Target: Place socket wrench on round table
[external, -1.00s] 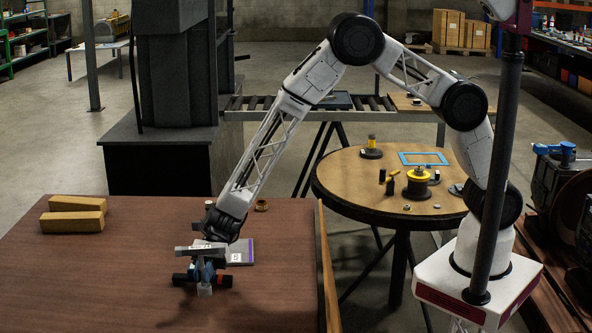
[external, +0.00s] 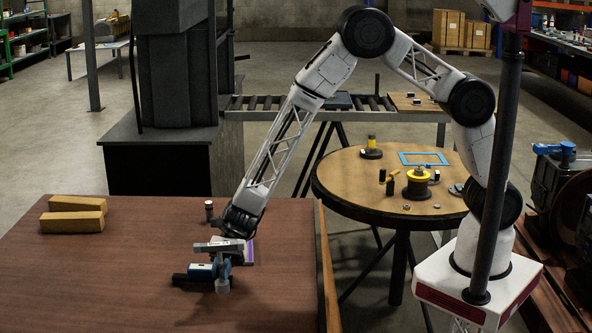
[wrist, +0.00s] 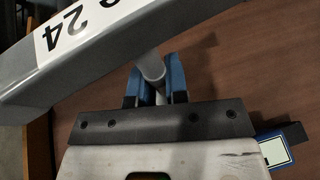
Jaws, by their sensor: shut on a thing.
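My gripper (external: 224,268) is shut on the socket wrench (external: 216,246), low over the brown workbench. In the wrist view, the blue fingers of my gripper (wrist: 155,88) close around the wrench's round grey shaft (wrist: 151,66). Its thick grey bar (wrist: 95,45), with a white label reading 24, crosses the upper left. The shaft's lower end shows below the fingers in the external view; I cannot tell whether it touches the bench. The round table (external: 335,190) stands to the right of the bench, with a wooden top and dark rim.
A dark tool with a blue and white part (external: 201,271) lies beside my gripper. Two yellowish blocks (external: 75,214) lie left.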

